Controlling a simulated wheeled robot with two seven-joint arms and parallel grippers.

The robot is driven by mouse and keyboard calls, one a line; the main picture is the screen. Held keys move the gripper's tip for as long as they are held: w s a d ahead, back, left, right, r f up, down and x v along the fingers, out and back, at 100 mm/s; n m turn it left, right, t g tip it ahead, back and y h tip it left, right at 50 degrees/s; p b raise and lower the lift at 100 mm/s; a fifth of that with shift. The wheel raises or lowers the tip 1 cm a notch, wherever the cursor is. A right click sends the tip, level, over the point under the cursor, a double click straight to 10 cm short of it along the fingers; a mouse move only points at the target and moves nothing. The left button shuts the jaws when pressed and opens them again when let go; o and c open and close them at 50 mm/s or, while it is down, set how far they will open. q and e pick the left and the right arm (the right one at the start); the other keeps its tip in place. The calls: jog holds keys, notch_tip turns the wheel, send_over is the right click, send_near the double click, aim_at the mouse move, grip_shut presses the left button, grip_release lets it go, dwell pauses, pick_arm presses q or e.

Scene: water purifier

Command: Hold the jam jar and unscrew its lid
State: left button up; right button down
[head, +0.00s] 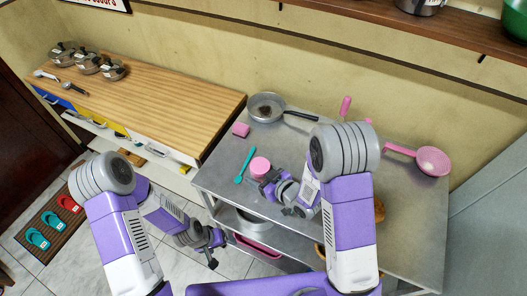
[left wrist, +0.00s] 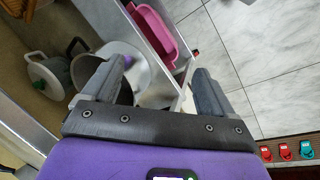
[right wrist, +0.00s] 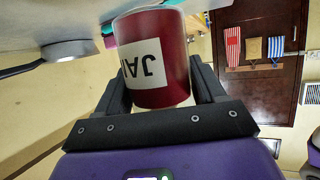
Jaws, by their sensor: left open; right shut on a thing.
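The jam jar (right wrist: 180,62) is dark red with a white label, and it fills the space between the fingers in the right wrist view. In the head view its pink lid (head: 260,166) faces up near the front edge of the metal table. My right gripper (head: 273,184) is shut on the jar's body from the side, partly hiding it. The label reads upside down in the right wrist view. My left gripper (head: 216,250) is open and empty, low in front of the table and apart from the jar. It also shows in the left wrist view (left wrist: 160,85) with nothing between its fingers.
The metal table (head: 222,182) carries a frying pan (head: 267,107), a pink block (head: 240,129), a teal utensil (head: 244,166) and a pink strainer (head: 431,161). Its lower shelf holds a pink tray (left wrist: 152,35) and pots. A wooden counter (head: 150,95) stands left, and open floor lies in front.

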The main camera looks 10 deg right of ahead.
pick_arm(q)
jog(key=w+a+r+m+y, duration=0.1)
jog(key=w+a+r+y, duration=0.1)
jog(key=w+a, duration=0.75)
jog(key=w+a+r+m+t+y, duration=0.1)
jog(key=w+a+r+m, duration=0.1)
jog(key=w+a+r, duration=0.8)
notch_tip(320, 180, up, 22)
jog(key=m+g, duration=0.2)
jog(key=m, duration=2.6)
send_over(262, 164)
jog(key=shift+a+r+y, duration=0.15)
jog(key=shift+r+y, duration=0.05)
jog(key=shift+y, duration=0.2)
jog(key=shift+f, duration=0.15)
notch_tip(262, 164, down, 8)
jog(key=shift+r, duration=0.25)
